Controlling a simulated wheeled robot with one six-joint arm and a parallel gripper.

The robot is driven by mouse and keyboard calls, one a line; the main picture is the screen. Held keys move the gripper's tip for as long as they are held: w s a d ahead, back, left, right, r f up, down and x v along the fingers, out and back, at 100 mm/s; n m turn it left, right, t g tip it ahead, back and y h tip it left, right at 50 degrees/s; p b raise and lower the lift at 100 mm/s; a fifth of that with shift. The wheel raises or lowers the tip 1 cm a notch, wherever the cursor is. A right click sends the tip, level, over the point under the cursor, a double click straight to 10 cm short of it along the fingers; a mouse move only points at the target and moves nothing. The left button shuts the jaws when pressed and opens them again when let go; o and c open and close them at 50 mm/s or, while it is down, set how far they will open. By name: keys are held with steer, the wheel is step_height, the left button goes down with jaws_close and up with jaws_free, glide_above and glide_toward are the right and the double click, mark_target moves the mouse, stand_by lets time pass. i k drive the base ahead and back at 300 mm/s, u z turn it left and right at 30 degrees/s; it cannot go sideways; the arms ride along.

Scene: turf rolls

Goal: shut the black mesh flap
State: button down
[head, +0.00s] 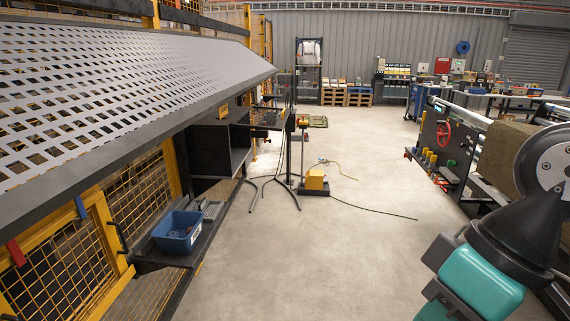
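The mesh flap (140,75), a large perforated panel with a dark rim, fills the upper left of the head view. It juts out like an awning over a yellow-framed mesh guard (135,205) and stands open. Its sheet looks grey in this light; its left end is cut off by the picture edge. I see no prop or latch on it clearly. My arm shows at the lower right, with teal and black links, well apart from the flap. My gripper is out of view.
Below the flap, a blue bin (178,231) sits on a dark shelf, beside a black open cabinet (213,150). A thin black stand (287,180) and a yellow foot pedal (315,181) with a cable are on the floor. A roll machine (440,145) stands right. The middle floor is clear.

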mark_target(279, 126)
steer(key=i, duration=3.8)
steer(key=u, duration=1.45)
